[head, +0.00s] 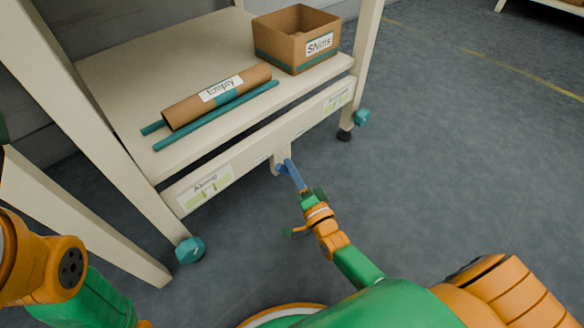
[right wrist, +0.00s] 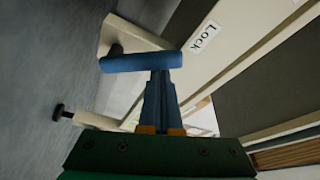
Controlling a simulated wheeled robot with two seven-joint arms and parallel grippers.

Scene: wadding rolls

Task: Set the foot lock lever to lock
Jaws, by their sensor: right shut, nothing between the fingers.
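The foot lock lever (right wrist: 140,62) is a blue bar in the right wrist view. It lies roughly level across the picture, joined at its left end to a dark pivot on a cream plate. A "Lock" label (right wrist: 205,38) is on the cream board to its right. My right gripper (right wrist: 159,77) is shut and empty, its blue fingertips against or just behind the bar's right part; contact is unclear. In the head view the right gripper (head: 290,167) reaches the front board's middle bracket (head: 282,154), hiding part of the lever. My left gripper is not in view.
The cream rack's low shelf (head: 130,75) holds a cardboard roll labelled "Empty" (head: 200,104), teal rods (head: 215,117) and a "Shims" box (head: 290,50). Teal-capped feet (head: 189,250) stand at the rack's legs. The floor to the right is clear.

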